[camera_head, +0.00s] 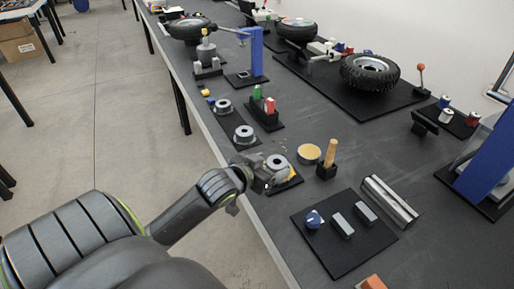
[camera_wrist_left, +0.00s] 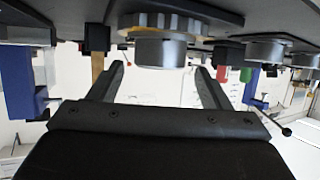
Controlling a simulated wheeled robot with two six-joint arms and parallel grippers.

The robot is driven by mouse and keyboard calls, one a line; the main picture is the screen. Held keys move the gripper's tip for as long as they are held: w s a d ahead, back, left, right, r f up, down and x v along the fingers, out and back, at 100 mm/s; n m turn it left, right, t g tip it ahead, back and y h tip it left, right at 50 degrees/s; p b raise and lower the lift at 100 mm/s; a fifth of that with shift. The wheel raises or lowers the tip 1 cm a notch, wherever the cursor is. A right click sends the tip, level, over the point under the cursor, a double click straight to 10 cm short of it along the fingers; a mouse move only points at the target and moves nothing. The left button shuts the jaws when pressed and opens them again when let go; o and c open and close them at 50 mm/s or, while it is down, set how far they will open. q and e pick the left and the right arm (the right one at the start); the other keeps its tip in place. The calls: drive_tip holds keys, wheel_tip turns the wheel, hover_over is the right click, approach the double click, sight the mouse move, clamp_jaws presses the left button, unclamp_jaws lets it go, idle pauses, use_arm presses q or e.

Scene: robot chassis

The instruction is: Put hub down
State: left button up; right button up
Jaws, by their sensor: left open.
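A grey metal hub (camera_head: 277,162) sits on a small black pad with a yellow part at its edge, near the table's front edge. My left gripper (camera_head: 264,176) is right beside the hub on its near side. Whether a finger touches the hub is not clear. My right gripper is not in view.
Two similar hubs (camera_head: 243,134) stand farther along the table edge. A round yellow-topped dish (camera_head: 309,153) and a wooden-handled tool (camera_head: 329,156) in a black holder are to the right. A black mat (camera_head: 335,258) with a blue knob and grey blocks lies nearer.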

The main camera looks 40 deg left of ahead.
use_arm(q)
drive_tip(key=v, duration=0.5)
drive_tip(key=shift+s+r+p, duration=0.3)
drive_tip(key=shift+s+p, duration=0.05)
drive_tip(key=shift+s, duration=0.25)
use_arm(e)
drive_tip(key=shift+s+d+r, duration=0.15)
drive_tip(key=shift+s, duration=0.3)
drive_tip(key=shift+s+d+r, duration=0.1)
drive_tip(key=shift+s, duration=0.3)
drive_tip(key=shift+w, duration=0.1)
